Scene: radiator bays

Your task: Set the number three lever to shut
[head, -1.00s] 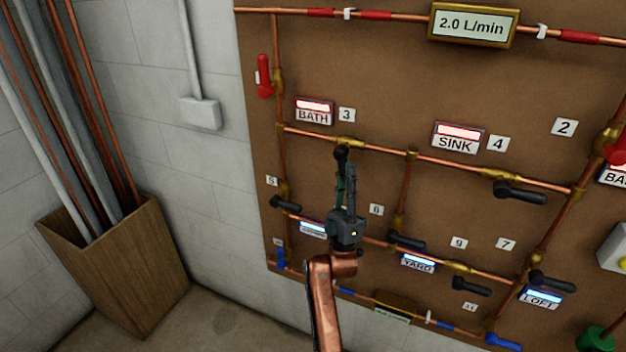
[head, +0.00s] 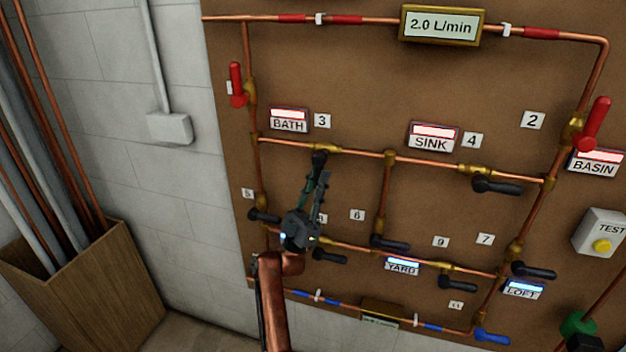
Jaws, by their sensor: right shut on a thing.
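The number three lever (head: 319,158) is black and sits at the brass valve on the upper cross pipe (head: 360,152), below and beside the tag 3 (head: 322,120). Only its dark upper end shows clearly; the rest is hidden by my gripper. My right gripper (head: 318,178) reaches up from below and is shut on this lever, which appears to point down, across the pipe. My left gripper is not in view.
Black levers near tags 5 (head: 264,215) and 6 (head: 390,243) lie close by; another (head: 330,256) sits just below my gripper. The flow display (head: 440,25) reads 2.0 L/min. A wooden box of pipes (head: 90,290) stands at the left.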

